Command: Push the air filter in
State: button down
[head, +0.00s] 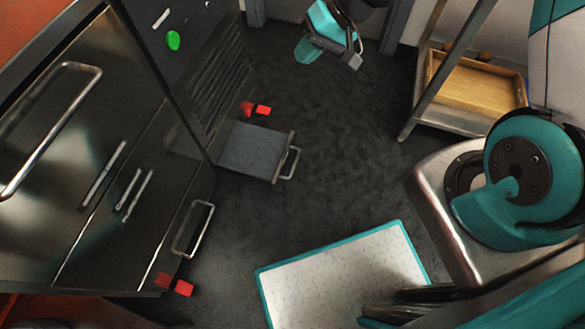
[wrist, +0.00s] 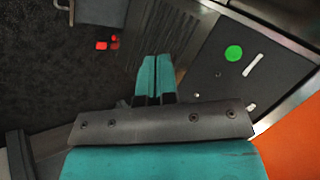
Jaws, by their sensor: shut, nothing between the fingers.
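The air filter (head: 250,152) is a flat dark grey slab with a metal bar handle on its outer end. It sticks out low from the front of the dark cabinet, under the louvred grille, in the head view. Part of it and its handle show at the top left edge of the wrist view (wrist: 100,10). My gripper (head: 306,50) is at the top of the head view, apart from the filter and beyond it. In the wrist view its teal fingers (wrist: 155,62) are together with nothing between them. The filter's inner end is hidden in the cabinet.
Red blocks (head: 256,109) lie beside the filter, and more red blocks (head: 175,285) are near the lower left. The louvred grille (head: 217,85) and a green button (head: 173,41) are on the cabinet. A shelf with a wooden tray (head: 470,98) stands right. Dark floor between is clear.

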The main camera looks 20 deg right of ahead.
jog(key=w+d+f+m+t+b, duration=0.15)
jog(key=f+b, duration=0.35)
jog(key=f, duration=0.8)
jog(key=w+d+f+m+b, duration=0.1)
jog(key=d+f+m+b, duration=0.15)
jog(key=f+b, duration=0.7)
jog(key=m+t+b, duration=0.3)
jog(key=m+b, duration=0.1)
jog(key=b, duration=0.2)
send_near(286, 156)
jog(key=s+d+r, duration=0.1)
jog(key=s+d, duration=0.2)
jog(key=d, duration=0.3)
jog(key=shift+g, duration=0.25)
jog(key=b+x, duration=0.2)
jog(key=x, duration=0.2)
jog(key=a+r+b+x, duration=0.1)
jog(key=b+x, duration=0.1)
jog(key=x, duration=0.2)
jog(key=b+x, duration=0.2)
jog(key=x, duration=0.2)
jog(key=shift+w+a+r, duration=0.3)
jog(key=shift+w, duration=0.1)
jog(key=shift+w+a+r+b, duration=0.15)
jog(key=shift+w+a+b, duration=0.15)
jog(key=shift+a, duration=0.15)
